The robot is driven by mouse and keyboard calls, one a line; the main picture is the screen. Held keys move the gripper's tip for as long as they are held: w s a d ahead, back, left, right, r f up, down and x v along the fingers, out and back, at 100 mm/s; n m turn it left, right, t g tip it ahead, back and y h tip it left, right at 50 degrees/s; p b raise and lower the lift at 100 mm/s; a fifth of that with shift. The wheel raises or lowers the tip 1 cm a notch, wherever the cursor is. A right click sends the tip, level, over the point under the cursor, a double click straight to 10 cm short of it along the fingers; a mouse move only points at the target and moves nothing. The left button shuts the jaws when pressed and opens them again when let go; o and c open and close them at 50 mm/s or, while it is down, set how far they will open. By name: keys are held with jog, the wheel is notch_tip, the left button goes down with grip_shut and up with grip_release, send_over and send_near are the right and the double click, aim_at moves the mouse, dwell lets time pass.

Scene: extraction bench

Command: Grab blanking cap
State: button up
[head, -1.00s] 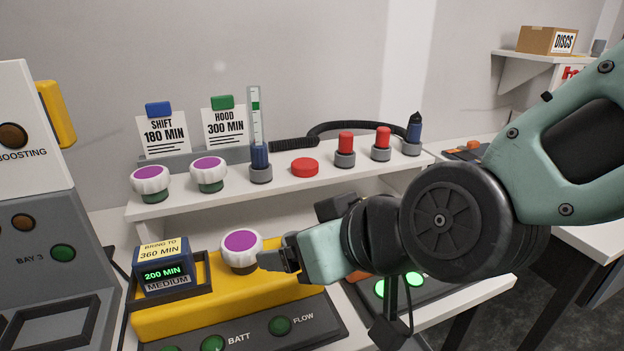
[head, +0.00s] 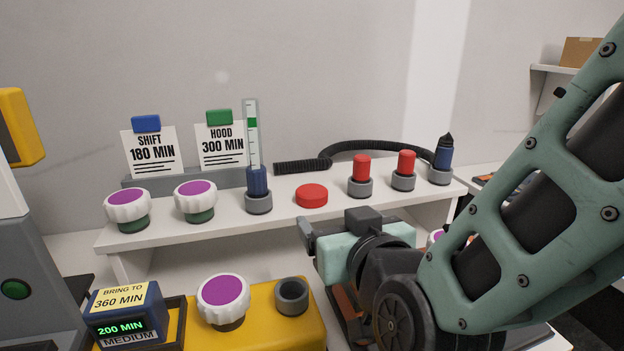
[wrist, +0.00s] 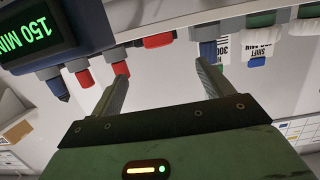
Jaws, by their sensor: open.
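A flat red cap (head: 312,196) lies on the white shelf. Two taller red caps (head: 360,168) (head: 405,164) sit in grey collars to its right; I cannot tell which kind is the blanking cap. My gripper (head: 308,236) is in front of the shelf, below the flat cap, with its jaws partly hidden. In the wrist view my gripper (wrist: 160,72) is open and empty, fingers spread towards the shelf. The flat red cap (wrist: 158,41) shows beyond and between the fingers, apart from them. A taller red cap (wrist: 120,69) shows by the left finger.
A blue-based gauge tube (head: 258,182) stands left of the flat cap. Purple-topped white knobs (head: 127,206) stand further left. A black hose (head: 330,155) lies behind. The yellow block (head: 262,330) holds an empty grey socket (head: 291,296). A 150 MIN display box (wrist: 40,35) is close in the wrist view.

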jog(key=p, duration=0.2)
send_near(312, 190)
jog(key=x, duration=0.4)
jog(key=shift+w+a+f, duration=0.25)
jog(key=shift+f, duration=0.1)
jog(key=shift+p+x, duration=0.8)
jog(key=shift+x, duration=1.95)
jog(key=shift+d, duration=0.2)
jog(key=c, duration=1)
